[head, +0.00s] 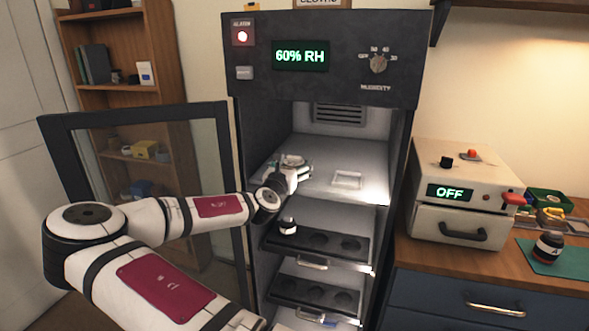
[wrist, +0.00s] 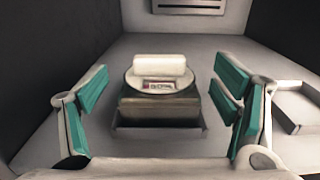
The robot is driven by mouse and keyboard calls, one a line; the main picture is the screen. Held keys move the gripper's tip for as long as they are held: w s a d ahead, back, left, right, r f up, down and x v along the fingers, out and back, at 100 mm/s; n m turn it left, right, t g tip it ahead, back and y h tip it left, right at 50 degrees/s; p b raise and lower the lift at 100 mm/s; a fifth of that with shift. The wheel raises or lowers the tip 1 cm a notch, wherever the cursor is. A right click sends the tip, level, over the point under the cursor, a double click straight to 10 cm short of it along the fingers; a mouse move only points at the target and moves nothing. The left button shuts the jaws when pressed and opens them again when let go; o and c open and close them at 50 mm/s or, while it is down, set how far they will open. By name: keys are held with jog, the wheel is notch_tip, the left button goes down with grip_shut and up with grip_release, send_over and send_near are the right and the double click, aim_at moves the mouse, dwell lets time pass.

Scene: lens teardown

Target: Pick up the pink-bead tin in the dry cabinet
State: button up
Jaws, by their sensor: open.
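The tin (wrist: 158,103) stands upright on the cabinet's top shelf, centred in the wrist view. It has a pale round lid with a white bar-like top and a small pinkish label; any beads inside are hidden. My gripper (wrist: 160,74) is open, with teal-padded fingers on the left and right of the tin and visible gaps on both sides. In the head view my gripper (head: 290,170) is inside the dry cabinet (head: 335,55) at the top shelf, partly covering the tin (head: 294,159).
A shallow white tray (head: 347,179) lies right of the tin on the shelf (head: 325,190). Lower pull-out racks have round wells; one holds a dark jar (head: 288,226). The glass door (head: 205,155) stands open at left. A vent is on the back wall.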

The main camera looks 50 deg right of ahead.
jog(key=shift+x, duration=1.1)
jog(key=c, duration=1.2)
jog(key=shift+c, duration=0.2)
